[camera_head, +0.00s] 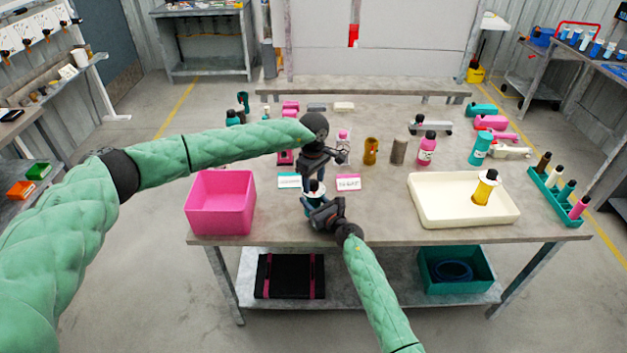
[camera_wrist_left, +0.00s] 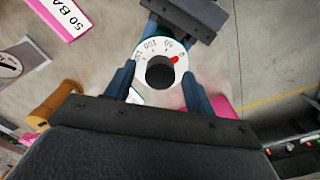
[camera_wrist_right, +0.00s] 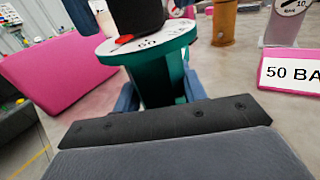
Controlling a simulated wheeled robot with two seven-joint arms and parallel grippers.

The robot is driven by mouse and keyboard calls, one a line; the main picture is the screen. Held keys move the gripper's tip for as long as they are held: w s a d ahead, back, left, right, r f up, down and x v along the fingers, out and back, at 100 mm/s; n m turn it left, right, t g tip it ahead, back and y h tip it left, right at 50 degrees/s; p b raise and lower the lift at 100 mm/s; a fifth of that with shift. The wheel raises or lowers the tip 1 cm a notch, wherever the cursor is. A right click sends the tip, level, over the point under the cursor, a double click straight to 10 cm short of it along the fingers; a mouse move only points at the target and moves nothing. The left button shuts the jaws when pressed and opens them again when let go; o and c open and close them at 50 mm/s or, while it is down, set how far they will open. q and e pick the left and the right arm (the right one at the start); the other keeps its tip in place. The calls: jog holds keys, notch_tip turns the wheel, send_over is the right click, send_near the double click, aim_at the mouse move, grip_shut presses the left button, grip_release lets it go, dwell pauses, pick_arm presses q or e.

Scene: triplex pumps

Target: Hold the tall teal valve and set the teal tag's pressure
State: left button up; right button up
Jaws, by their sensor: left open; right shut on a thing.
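The tall teal valve (camera_head: 314,198) stands upright near the table's front edge, with a white dial (camera_wrist_left: 143,52) and a black knob (camera_wrist_left: 160,73) on top. The dial's red pointer (camera_wrist_left: 175,59) is beside the 0 mark. My right gripper (camera_wrist_right: 158,96) is shut on the valve's teal body (camera_wrist_right: 165,75) below the dial. My left gripper (camera_wrist_left: 157,88) is above the valve, open, with a finger on each side of the knob; contact cannot be told. The teal tag (camera_head: 289,181) lies behind left of the valve; its text is too small to read.
A pink-edged tag (camera_wrist_right: 290,75) reading "50 BA", cut off, lies behind right. A pink bin (camera_head: 220,203) stands left. A cream tray (camera_head: 440,208) holding a yellow valve (camera_head: 485,190) is at right. Several bottles and valves stand behind.

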pick_arm(q)
jog(key=c, duration=1)
jog(key=shift+n, duration=0.3)
jog(key=n, duration=0.3)
jog(key=shift+n, duration=0.4)
jog(key=n, duration=0.3)
jog(key=shift+n, duration=0.3)
jog(key=n, duration=0.3)
jog(key=shift+n, duration=2.4)
pick_arm(e)
jog(key=shift+a, duration=0.1)
